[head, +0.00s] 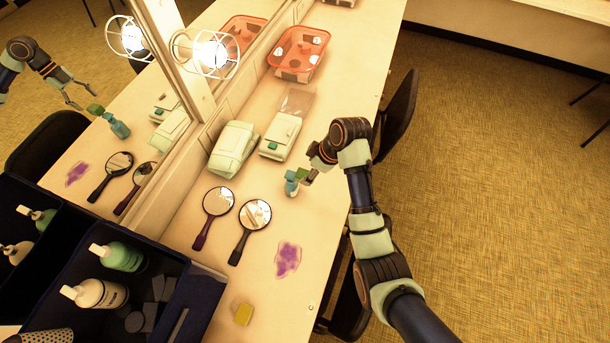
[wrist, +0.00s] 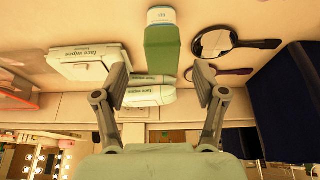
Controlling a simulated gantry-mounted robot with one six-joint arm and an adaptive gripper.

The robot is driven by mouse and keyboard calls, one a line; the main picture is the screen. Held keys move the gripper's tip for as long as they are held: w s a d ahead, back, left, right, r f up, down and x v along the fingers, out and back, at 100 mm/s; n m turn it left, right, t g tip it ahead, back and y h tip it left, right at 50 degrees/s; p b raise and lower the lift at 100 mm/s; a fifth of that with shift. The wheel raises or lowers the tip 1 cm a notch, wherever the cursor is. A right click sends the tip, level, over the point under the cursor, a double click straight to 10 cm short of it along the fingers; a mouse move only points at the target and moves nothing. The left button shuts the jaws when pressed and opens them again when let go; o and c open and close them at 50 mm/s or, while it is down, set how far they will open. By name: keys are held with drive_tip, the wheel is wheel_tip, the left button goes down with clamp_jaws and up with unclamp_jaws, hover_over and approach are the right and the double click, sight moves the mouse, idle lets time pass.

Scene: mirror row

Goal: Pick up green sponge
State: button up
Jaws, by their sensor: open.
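The green sponge (head: 302,174) is a small block at the counter's middle, right against a teal bottle (head: 291,186). I cannot tell whether it rests on the bottle or beside it. My gripper (head: 309,178) is at the sponge in the head view, its fingers partly hidden by the arm. In the wrist view my gripper (wrist: 161,80) is open, with a finger on each side and clear space between. The green sponge (wrist: 162,50) lies just ahead of the fingertips, roughly centred. The bottle's pale labelled part (wrist: 161,16) shows beyond it.
Two hand mirrors (head: 254,215), a purple stain (head: 288,259) and a yellow sponge (head: 243,314) lie nearer. A dark caddy (head: 205,290) holds bottles. A wall mirror (head: 150,180) runs along the left.

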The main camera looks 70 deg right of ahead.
drive_tip(key=x, duration=0.4)
drive_tip(key=shift+w+a, duration=0.15)
drive_tip(key=c, duration=1)
wheel_tip(320, 180, up, 12)
wheel_tip(320, 180, up, 8)
drive_tip(key=p, duration=0.7)
hover_over(305, 174)
